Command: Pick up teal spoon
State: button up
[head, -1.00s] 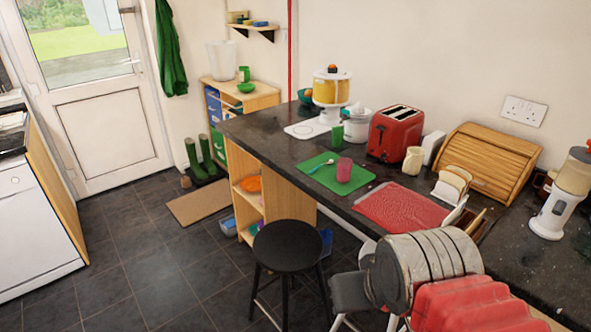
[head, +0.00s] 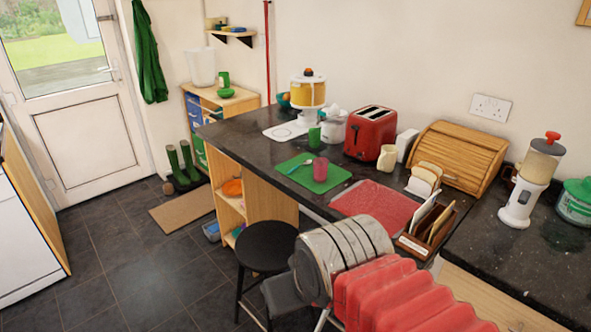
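A small spoon (head: 301,166), pale with a teal-blue tint, lies on the green board (head: 333,188) on the dark worktop. It lies left of a pink cup (head: 320,169), close to it but apart. The spoon is small here, so its exact colour is hard to tell. My arm, with a grey ribbed joint and a red bellows sleeve, reaches in from the bottom right, short of the board. My gripper's fingers do not show.
A green cup (head: 314,137) stands behind the board. A red mat (head: 375,206) lies right of it, with a red toaster (head: 370,132), cream jug (head: 387,158) and toast rack (head: 424,179) nearby. A black stool (head: 267,246) stands below the counter's front edge.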

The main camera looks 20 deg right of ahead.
aim_at(308, 163)
jog(key=z, duration=0.05)
jog(key=i, duration=1)
jog(key=u, duration=0.05)
